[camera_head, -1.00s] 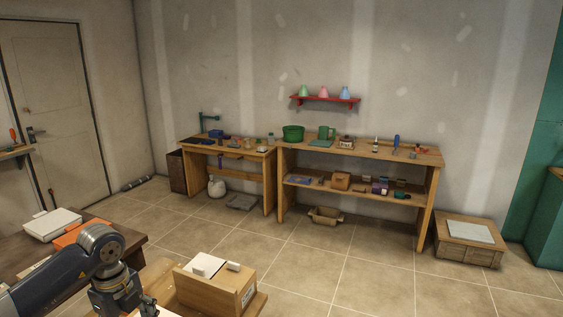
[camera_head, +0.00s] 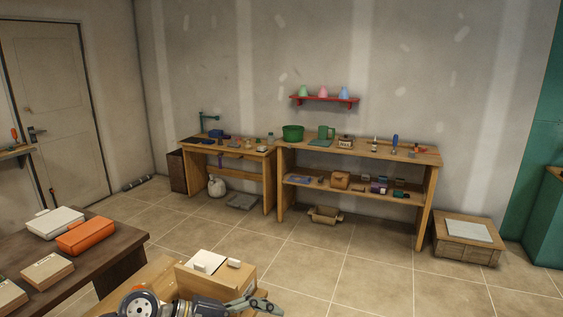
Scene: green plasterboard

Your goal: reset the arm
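My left arm (camera_head: 205,306) shows at the bottom edge, folded low in front of a wooden box. My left gripper (camera_head: 272,302) points to the right, just below and in front of the box. Its fingers look spread apart with nothing between them. My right gripper is out of view.
The wooden box (camera_head: 215,283) has white pieces on top and stands close to my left arm. A dark table (camera_head: 122,240) at the left holds an orange case (camera_head: 86,236), a white case (camera_head: 55,222) and wooden boxes (camera_head: 47,272).

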